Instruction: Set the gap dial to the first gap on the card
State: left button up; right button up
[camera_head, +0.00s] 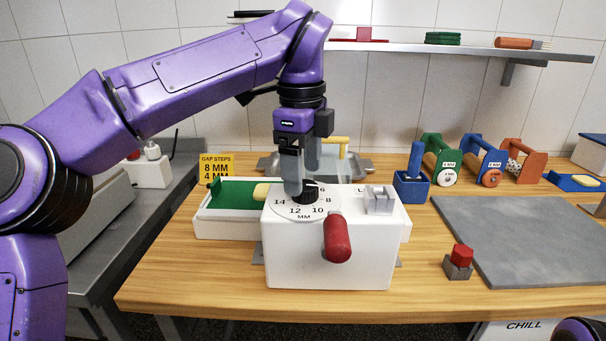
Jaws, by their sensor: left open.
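The yellow card (216,167) at the back left reads GAP STEPS, 8 MM, with 4 MM below it partly cut off. The fingers hide part of the knob and the dial's far side, and I cannot tell which number the knob points to. My right gripper is out of view.
A red handle (337,239) sticks out from the machine's front. A green-topped tray (238,194) with a yellow block adjoins its left. A grey slab (530,238), a red knob on a grey block (459,260) and several coloured holders (440,160) stand to the right.

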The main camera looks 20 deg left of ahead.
pick_arm(q)
notch_tip(320, 180, up, 8)
jog(key=p, duration=0.2)
jog(key=shift+s+r+p, duration=0.15)
jog(key=shift+s+p, duration=0.1)
jog(key=shift+p, duration=0.05)
jog(key=shift+a, duration=0.1)
